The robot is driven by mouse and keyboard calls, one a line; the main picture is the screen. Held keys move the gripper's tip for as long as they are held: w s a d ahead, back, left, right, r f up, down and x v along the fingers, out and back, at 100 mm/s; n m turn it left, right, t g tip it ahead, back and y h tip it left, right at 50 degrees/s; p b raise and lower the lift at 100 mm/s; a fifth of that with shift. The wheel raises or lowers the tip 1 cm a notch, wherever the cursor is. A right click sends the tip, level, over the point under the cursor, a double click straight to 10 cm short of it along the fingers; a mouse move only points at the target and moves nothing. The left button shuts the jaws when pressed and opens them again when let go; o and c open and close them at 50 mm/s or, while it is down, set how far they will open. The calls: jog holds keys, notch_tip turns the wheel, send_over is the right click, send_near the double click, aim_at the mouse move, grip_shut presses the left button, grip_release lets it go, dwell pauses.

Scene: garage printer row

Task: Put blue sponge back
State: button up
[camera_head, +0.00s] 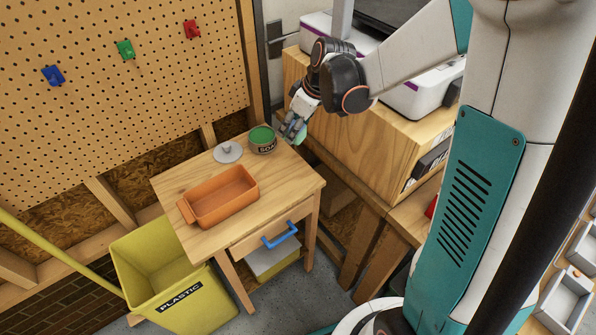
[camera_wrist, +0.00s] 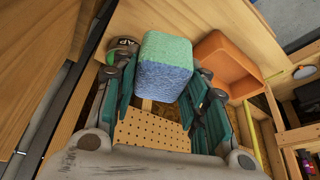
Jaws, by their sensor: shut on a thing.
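The blue sponge (camera_wrist: 165,72), with a green layer on top, is held between the fingers of my gripper (camera_wrist: 165,95) in the wrist view. In the head view my gripper (camera_head: 293,130) is at the right back corner of the small wooden table, just right of the soap tin (camera_head: 262,140). Only a bit of the sponge shows there, behind the fingers. The soap tin is round, dark with a green top, and is partly hidden by the sponge in the wrist view (camera_wrist: 122,46). An orange tray (camera_head: 246,188) lies on the table, also in the wrist view (camera_wrist: 228,62).
A grey round lid (camera_head: 228,152) lies left of the tin. The wooden table (camera_head: 180,180) has a blue-handled drawer. A yellow bin (camera_head: 140,262) marked PLASTIC stands left. A large wooden cabinet (camera_head: 385,140) with printers is close on the right. A pegboard (camera_head: 150,70) hangs behind.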

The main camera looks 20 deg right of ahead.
notch_tip(320, 180, down, 18)
jog(key=b, duration=0.5)
jog(key=shift+r+b, duration=0.15)
jog(key=shift+b, duration=0.15)
jog(key=o, duration=1)
